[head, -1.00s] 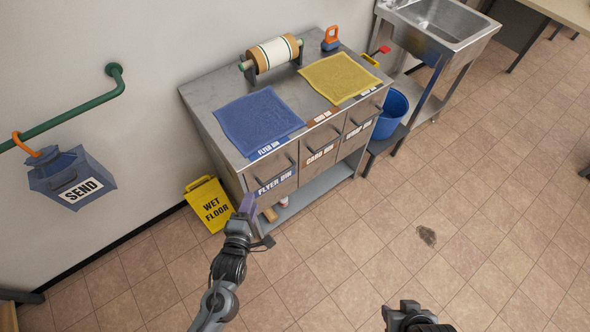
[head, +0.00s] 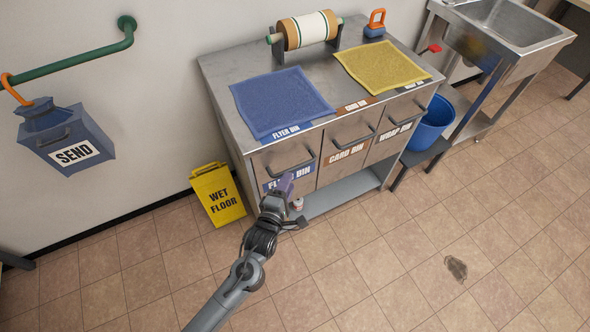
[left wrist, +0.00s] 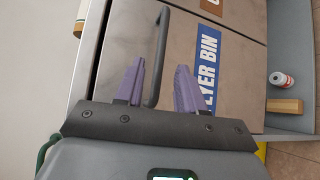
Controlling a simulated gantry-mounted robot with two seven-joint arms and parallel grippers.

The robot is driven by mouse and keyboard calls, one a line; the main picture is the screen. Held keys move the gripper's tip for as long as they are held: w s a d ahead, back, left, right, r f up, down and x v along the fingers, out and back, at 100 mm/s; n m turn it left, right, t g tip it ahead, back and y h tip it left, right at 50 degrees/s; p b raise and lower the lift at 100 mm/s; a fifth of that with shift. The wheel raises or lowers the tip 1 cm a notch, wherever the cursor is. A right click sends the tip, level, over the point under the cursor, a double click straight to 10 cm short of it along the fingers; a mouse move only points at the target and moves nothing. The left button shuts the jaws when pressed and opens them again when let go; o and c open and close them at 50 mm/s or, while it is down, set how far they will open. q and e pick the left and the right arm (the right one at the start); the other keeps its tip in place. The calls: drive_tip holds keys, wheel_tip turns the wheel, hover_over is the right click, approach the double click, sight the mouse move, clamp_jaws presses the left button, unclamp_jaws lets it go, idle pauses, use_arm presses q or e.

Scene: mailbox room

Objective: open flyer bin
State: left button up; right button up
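The flyer bin (head: 273,162) is the leftmost of three metal fronts under the bench top, with a blue label and a dark bar handle (head: 291,167). It looks shut, flush with its neighbours. My left gripper (head: 284,184) is just in front of it. In the left wrist view, its two purple fingers (left wrist: 160,85) stand apart, and the lower end of the handle (left wrist: 154,88) lies between them, with a clear gap to the right finger. Contact with the left finger cannot be told. My right gripper is in neither current view.
The card bin (head: 345,149) and wrap bin (head: 391,131) sit to the right. A yellow wet floor sign (head: 218,196) stands at the bench's left. A small jar (left wrist: 281,79) and a wooden block (left wrist: 284,106) lie on the lower shelf.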

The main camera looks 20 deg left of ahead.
sight(295, 167)
use_arm(q)
drive_tip(key=w, duration=0.2)
drive_tip(key=w+b, duration=0.1)
drive_tip(key=w, duration=0.2)
drive_tip(key=w+f+b, duration=0.1)
drive_tip(key=w, duration=0.1)
drive_tip(key=shift+w+a, duration=0.15)
drive_tip(key=shift+a, duration=0.05)
clamp_jaws()
